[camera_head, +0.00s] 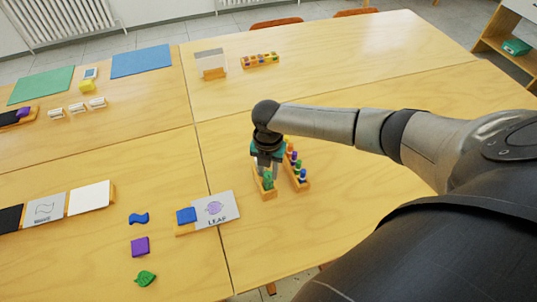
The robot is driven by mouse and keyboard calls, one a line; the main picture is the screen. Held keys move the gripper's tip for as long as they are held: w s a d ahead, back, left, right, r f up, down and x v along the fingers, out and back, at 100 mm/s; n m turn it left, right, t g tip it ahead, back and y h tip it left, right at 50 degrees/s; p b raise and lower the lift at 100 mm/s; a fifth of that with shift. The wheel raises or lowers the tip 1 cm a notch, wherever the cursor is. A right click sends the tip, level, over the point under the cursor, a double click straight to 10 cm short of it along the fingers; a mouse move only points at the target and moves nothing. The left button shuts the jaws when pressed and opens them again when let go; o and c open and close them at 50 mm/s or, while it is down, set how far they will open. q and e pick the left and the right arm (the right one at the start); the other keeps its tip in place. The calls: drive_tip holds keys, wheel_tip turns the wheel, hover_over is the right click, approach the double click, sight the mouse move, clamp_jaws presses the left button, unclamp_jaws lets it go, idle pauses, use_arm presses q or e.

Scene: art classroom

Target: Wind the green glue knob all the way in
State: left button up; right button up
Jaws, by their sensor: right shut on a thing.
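A green glue piece (268,181) stands in a small wooden holder (266,194) near the middle of the table. My right gripper (268,170) points down from above and is shut on the green glue knob. Its fingers hide much of the knob, so how far it is wound in cannot be told. My left gripper is not in view.
A wooden rack (300,180) of several coloured knobs stands close to the right of the holder. A leaf card (214,209) with a blue block lies at the left. Blue, purple and green pieces lie further left. The table behind is mostly clear.

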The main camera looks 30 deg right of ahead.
drive_tip(key=n, duration=0.5)
drive_tip(key=shift+b, duration=0.3)
drive_tip(key=n, duration=0.6)
drive_tip(key=shift+n+b, duration=0.3)
drive_tip(key=shift+b, duration=0.1)
drive_tip(key=o, duration=1.4)
drive_tip(key=shift+o, duration=0.2)
